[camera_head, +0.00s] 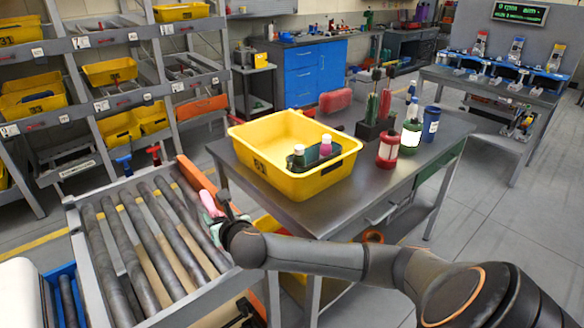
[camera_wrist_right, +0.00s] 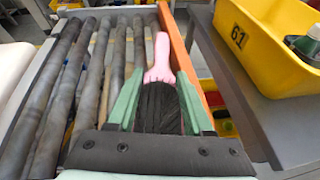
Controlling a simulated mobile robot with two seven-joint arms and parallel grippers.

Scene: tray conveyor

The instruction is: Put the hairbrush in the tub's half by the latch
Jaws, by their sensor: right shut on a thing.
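The hairbrush has a pink handle (camera_wrist_right: 161,58) and a dark bristled head (camera_wrist_right: 158,108). My right gripper (camera_head: 217,217) is shut on its head over the roller conveyor's right side, with the handle pointing away. In the head view the pink part of the hairbrush (camera_head: 207,200) shows just beyond the fingers. The yellow tub (camera_head: 322,184) stands on the grey table, right of my gripper. Its left part looks empty. Small bottles, one with a pink cap (camera_head: 326,140), stand in its right part. I cannot make out the latch. My left gripper is out of view.
The roller conveyor (camera_head: 140,235) has an orange side rail (camera_head: 197,180) near the gripper. On the table (camera_head: 385,178), a red bottle (camera_head: 388,150), a blue can (camera_head: 431,123) and a dark holder stand right of the tub. Shelves with yellow bins fill the left.

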